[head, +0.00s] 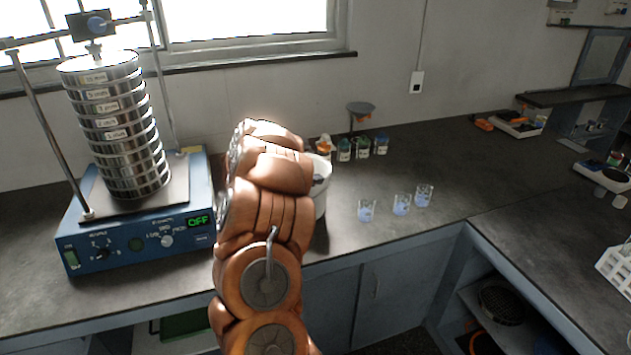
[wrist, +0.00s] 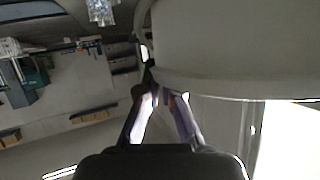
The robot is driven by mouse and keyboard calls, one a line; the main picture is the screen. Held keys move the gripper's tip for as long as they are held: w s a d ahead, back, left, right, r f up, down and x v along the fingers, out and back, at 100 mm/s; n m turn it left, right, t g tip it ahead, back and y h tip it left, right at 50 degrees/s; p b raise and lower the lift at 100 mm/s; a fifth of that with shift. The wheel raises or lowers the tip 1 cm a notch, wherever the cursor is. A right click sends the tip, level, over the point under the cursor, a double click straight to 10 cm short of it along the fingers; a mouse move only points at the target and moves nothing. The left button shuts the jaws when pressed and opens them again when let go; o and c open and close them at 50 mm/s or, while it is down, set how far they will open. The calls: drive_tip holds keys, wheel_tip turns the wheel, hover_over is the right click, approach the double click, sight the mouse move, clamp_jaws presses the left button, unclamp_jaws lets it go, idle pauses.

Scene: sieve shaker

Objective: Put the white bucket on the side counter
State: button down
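The white bucket (head: 321,188) stands on the dark counter behind my arm in the head view, and my arm hides most of it. In the wrist view the bucket (wrist: 225,45) fills the upper right as a large pale wall with a raised rim band. My gripper (wrist: 161,88) has its two fingers drawn close together at the left part of that rim. I cannot tell whether they hold the rim or only lie against it. In the head view my arm hides the gripper. The side counter (head: 540,220) runs along the right.
A blue sieve shaker (head: 130,245) with a tall sieve stack (head: 118,125) stands left of my arm. Several small bottles (head: 362,148) stand behind the bucket. Beakers of blue liquid (head: 401,205) stand to its right. A white rack (head: 618,265) sits on the right edge.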

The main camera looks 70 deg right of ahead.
drive_tip(key=shift+f, duration=0.4)
drive_tip(key=c, duration=1.3)
unclamp_jaws()
drive_tip(key=shift+f, duration=0.15)
drive_tip(key=shift+b+v, duration=1.5)
drive_tip(key=shift+v, duration=4.55)
